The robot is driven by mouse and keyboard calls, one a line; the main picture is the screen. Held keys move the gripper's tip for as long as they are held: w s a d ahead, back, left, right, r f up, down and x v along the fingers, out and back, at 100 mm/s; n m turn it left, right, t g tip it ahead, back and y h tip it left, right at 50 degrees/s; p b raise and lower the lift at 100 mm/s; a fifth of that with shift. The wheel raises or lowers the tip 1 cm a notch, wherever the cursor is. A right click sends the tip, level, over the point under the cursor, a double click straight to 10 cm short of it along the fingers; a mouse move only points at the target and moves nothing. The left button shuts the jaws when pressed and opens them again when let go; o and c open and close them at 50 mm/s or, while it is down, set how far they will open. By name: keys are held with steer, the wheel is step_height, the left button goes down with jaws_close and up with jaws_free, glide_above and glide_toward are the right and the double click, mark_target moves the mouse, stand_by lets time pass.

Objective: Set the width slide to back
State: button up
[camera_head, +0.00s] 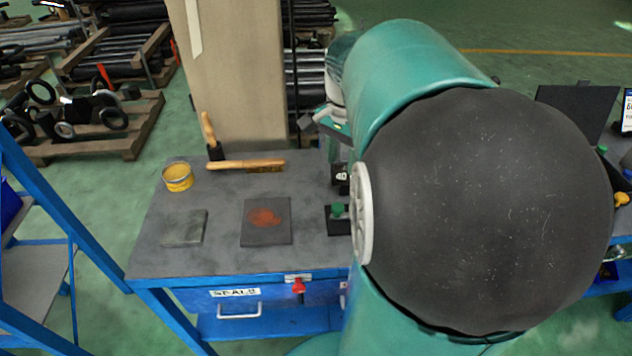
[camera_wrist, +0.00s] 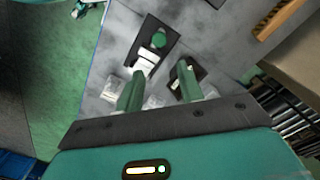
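A green knob (camera_wrist: 158,40) sits on a black plate (camera_wrist: 148,27) on the grey bench top; this looks like the width slide, but no label for it is readable. The knob also shows in the head view (camera_head: 338,210), beside my arm, which hides part of its plate. My gripper (camera_wrist: 160,70) has its two green fingers apart with nothing held between them. In the wrist view, the knob lies just beyond the fingertips, with no visible contact. A second black piece (camera_wrist: 197,72) with a white label is partly hidden by the right finger.
The bench (camera_head: 165,240) also holds a yellow tin (camera_head: 178,177), a wooden-handled brush (camera_head: 245,164), a grey plate (camera_head: 185,227) and a dark plate with a rust-coloured patch (camera_head: 264,219). A beige column (camera_head: 235,70) stands behind. A red handle (camera_head: 299,288) is on the bench front.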

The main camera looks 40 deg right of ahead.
mark_target(339, 205)
step_height(339, 205, down, 13)
steer(key=shift+f, duration=0.1)
stand_by(0.3)
